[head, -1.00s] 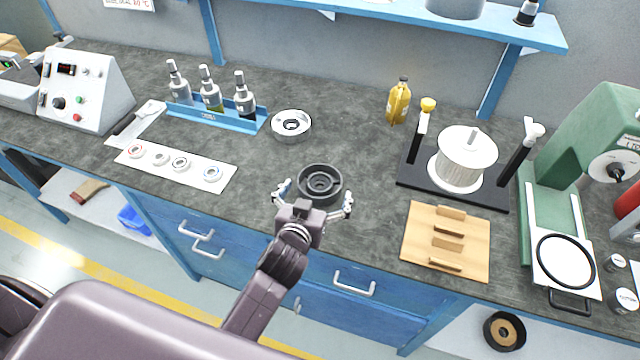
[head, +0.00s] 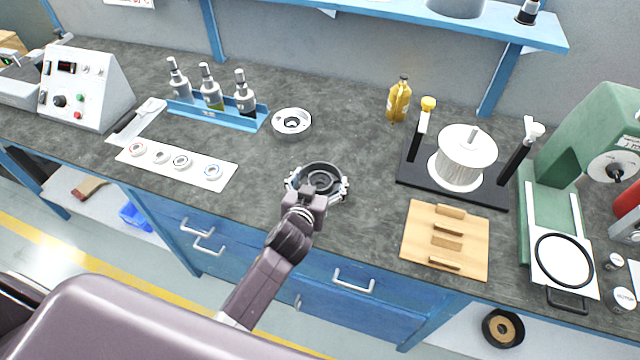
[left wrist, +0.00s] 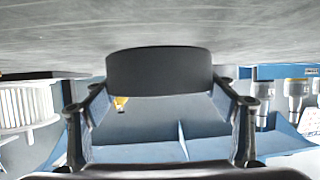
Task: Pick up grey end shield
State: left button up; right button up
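A dark grey round end shield (head: 321,177) with a stepped, ringed centre sits on the bench near its front edge. In the left wrist view its dark side wall (left wrist: 159,70) fills the space between the fingertips. My left gripper (head: 318,188) reaches over the bench edge with one finger on each side of the shield, and the fingertips appear to touch its sides. The shield appears to rest on the bench top. A lighter silver end shield (head: 291,124) lies farther back, apart from the gripper. My right gripper is not in view.
A yellow bottle (head: 398,99), a black fixture with a white rotor (head: 463,158), a slotted wooden block (head: 446,240) and a green press (head: 590,140) stand right.

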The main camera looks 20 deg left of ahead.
pick_arm(q)
jog(key=c, duration=0.5)
jog(key=shift+r, duration=0.1)
jog(key=shift+c, duration=0.8)
